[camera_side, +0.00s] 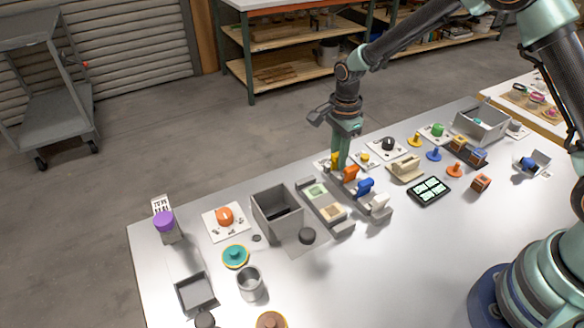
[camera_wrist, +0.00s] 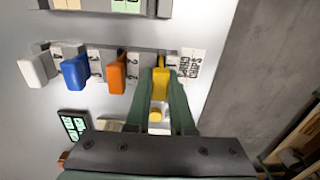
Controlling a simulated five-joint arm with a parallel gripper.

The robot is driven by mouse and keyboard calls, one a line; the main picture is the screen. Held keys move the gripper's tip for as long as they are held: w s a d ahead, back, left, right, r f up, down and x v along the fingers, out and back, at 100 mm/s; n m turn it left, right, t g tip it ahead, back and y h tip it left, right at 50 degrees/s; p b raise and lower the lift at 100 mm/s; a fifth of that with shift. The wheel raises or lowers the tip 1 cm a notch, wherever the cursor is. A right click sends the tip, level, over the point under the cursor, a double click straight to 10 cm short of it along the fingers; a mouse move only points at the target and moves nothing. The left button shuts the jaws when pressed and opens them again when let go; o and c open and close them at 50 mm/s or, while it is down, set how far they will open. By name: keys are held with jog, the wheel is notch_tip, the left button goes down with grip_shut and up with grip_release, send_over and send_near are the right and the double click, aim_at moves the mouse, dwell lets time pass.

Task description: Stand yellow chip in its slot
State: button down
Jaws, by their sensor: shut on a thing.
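The yellow chip (camera_wrist: 160,84) is between the two fingers of my gripper (camera_wrist: 160,76), which is shut on it. It is upright at the right end of the grey chip rack (camera_wrist: 140,51) in the wrist view, in line with the slot marked 1. I cannot tell whether its foot is seated. In the side view my gripper (camera_side: 339,166) points down at the rack's far end, and only a bit of the yellow chip (camera_side: 335,157) shows. The orange chip (camera_wrist: 116,72), blue chip (camera_wrist: 75,71) and white chip (camera_wrist: 32,70) stand in the other slots.
A label card (camera_wrist: 190,67) lies beside the rack's end. A yellow knob (camera_side: 364,158) on a white card is close by, and a cream holder (camera_side: 405,168) stands to the right. A grey tray with coloured tiles (camera_side: 306,190) and a grey bin (camera_side: 275,225) are left of the rack.

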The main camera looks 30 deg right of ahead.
jog(key=shift+c, duration=1.9)
grip_release()
jog(key=shift+r, duration=3.55)
jog(key=s+d+r+n+t, duration=0.25)
jog(key=s+r+n, duration=0.4)
jog(key=r, duration=0.45)
jog(key=s+d+r+n+t, duration=0.1)
jog(key=s+r+n, duration=0.1)
jog(key=s+n, duration=0.3)
jog(key=s+d+r+n+t, duration=0.2)
jog(key=s+n, duration=0.4)
jog(key=shift+d, duration=0.25)
